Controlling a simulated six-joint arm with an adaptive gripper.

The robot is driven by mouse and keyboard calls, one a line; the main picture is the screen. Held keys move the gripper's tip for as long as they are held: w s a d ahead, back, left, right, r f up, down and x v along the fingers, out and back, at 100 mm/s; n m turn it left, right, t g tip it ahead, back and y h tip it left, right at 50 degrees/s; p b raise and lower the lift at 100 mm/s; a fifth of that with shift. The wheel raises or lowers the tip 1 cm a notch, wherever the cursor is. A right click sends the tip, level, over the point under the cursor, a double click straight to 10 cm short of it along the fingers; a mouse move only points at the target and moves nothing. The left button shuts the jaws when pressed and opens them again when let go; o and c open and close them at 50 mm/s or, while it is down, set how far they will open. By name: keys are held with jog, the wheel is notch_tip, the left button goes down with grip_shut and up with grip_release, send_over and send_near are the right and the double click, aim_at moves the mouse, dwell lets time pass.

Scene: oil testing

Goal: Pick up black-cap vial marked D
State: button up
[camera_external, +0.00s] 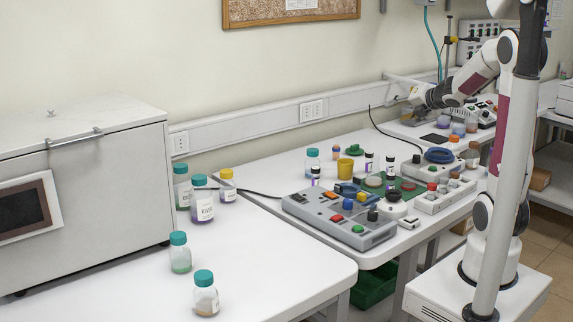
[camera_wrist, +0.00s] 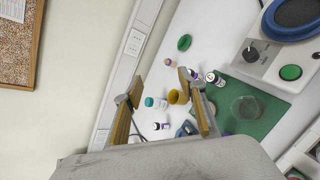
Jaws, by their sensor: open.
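Small black-capped vials with white and purple labels stand around the green mat; one is at its left (camera_external: 315,176), and two are behind it, a left one (camera_external: 368,163) and a right one (camera_external: 390,168). I cannot read a letter D on any of them. In the wrist view, one black-capped vial (camera_wrist: 215,79) lies right of my gripper (camera_wrist: 158,84), a small dark-and-purple vial (camera_wrist: 195,74) is near the right fingertip, and another (camera_wrist: 162,126) shows between the fingers. My gripper is open, empty and above the bench, apart from the vials. In the external view it is at the back right, hard to make out.
A yellow cup (camera_external: 345,167) and a teal-capped bottle (camera_external: 312,160) stand near the vials. A grey control box (camera_external: 340,217) and a white device with a blue ring (camera_external: 437,166) flank the mat (camera_wrist: 280,104). The wall runs behind the bench.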

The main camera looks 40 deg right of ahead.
notch_tip(320, 180, down, 4)
jog(key=w+n+y, duration=0.2)
jog(key=n, duration=0.4)
jog(key=n+g+y, duration=0.4)
jog(key=n+y, duration=0.7)
jog(key=n, duration=0.4)
send_near(393, 174)
jog(key=w+a, duration=0.2)
jog(key=a, duration=0.1)
jog(key=shift+s+d+f+n, duration=0.2)
jog(key=shift+s+f+n, duration=0.1)
jog(key=shift+s+f, duration=0.15)
jog(key=shift+x, duration=1.4)
jog(key=shift+x, duration=2.55)
jog(key=shift+w+d, duration=0.15)
jog(key=shift+d, duration=0.05)
